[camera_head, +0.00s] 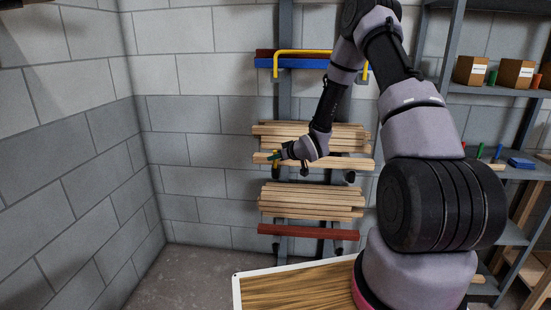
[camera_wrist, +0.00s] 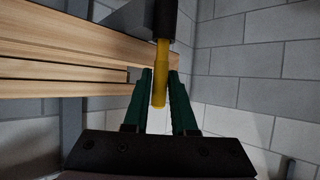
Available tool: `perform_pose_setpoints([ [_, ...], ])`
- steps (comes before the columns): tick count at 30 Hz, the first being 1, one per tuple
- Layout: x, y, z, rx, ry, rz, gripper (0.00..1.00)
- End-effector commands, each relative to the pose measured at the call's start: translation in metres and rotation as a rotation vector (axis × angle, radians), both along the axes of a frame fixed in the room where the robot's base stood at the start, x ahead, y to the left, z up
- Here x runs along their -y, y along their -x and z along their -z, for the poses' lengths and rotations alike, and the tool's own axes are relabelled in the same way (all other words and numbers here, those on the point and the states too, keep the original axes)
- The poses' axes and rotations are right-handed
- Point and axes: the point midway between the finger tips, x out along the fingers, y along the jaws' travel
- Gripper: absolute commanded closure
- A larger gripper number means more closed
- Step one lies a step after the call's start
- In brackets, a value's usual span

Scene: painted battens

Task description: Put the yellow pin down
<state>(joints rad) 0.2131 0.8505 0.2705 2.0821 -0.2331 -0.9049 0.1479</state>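The yellow pin (camera_wrist: 161,75) shows upright in the wrist view, between the two green fingers of my gripper (camera_wrist: 160,88). The fingertips lie close against both sides of it, and its lower end hangs free between them. Its upper end meets a dark cylindrical piece (camera_wrist: 164,20); I cannot tell whether that is part of the pin. In the head view my gripper (camera_head: 273,158) is at the left ends of the middle batten stack, and a small bit of the yellow pin (camera_head: 276,153) shows there.
A wall rack holds the middle batten stack (camera_head: 345,137), a lower batten stack (camera_head: 310,203), a red batten (camera_head: 310,231) and a blue batten (camera_head: 300,63) on top. A wood-topped table (camera_head: 290,288) stands in front. Shelves with boxes (camera_head: 515,73) are at right. Left floor is clear.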

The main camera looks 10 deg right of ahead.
Motion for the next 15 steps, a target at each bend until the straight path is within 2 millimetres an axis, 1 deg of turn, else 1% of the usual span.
perform_pose_setpoints([
  [1,-0.0002,-0.0004,-0.0007,0.001,0.0,0.0,0.53],
  [2,-0.0002,-0.0003,-0.0006,0.001,0.0,0.0,0.5],
  [11,0.0006,0.0006,-0.0008,0.0,0.0,0.0,0.5],
  [15,0.0057,0.0089,-0.0069,0.001,0.0,0.002,0.5],
])
